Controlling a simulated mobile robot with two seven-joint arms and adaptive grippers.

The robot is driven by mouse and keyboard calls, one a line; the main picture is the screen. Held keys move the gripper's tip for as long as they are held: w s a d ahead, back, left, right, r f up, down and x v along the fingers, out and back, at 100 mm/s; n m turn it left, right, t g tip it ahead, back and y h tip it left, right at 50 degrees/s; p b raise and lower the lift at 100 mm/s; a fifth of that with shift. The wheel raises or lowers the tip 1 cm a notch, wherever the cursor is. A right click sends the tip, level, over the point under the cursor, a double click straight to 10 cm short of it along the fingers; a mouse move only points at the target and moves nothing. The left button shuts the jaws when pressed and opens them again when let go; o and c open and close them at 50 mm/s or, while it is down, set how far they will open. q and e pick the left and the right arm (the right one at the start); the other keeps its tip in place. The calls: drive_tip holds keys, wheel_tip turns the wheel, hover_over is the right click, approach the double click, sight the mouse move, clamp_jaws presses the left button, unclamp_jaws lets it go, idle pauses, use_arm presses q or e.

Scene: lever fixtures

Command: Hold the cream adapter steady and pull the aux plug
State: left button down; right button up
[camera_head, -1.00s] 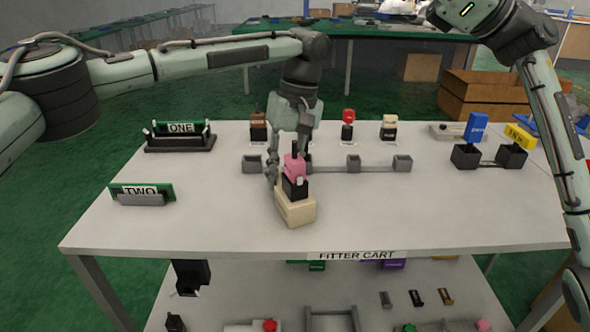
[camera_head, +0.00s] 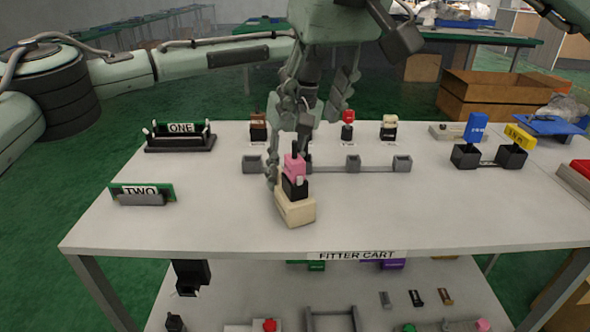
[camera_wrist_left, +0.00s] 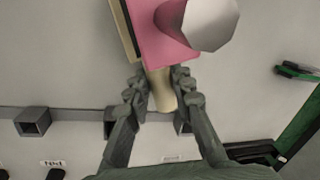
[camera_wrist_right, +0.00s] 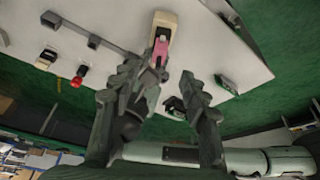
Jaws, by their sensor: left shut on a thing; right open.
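The cream adapter (camera_head: 296,212) stands on the cart top near its front. A black part and a pink plug (camera_head: 294,166) sit on top of it, with a pale round end; no label on the plug is readable. My left gripper (camera_head: 272,177) is at the adapter's rear left. The left wrist view shows its fingers shut on a cream part of the adapter (camera_wrist_left: 160,88), below the pink plug (camera_wrist_left: 158,42). My right gripper (camera_head: 325,95) is open and empty, above and behind the plug. In the right wrist view, the adapter (camera_wrist_right: 160,24) and plug lie beyond its fingers.
A rail with grey sockets (camera_head: 353,164) runs behind the adapter. Boards ONE (camera_head: 180,128) and TWO (camera_head: 141,192) stand left. Blue (camera_head: 476,127) and yellow (camera_head: 519,136) levers stand right. A red-topped fixture (camera_head: 348,118) stands at the back.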

sight(298, 161)
drive_tip(key=x, duration=1.2)
drive_tip(key=shift+s, duration=0.1)
drive_tip(key=shift+r, duration=0.1)
drive_tip(key=shift+c, duration=0.4)
clamp_jaws()
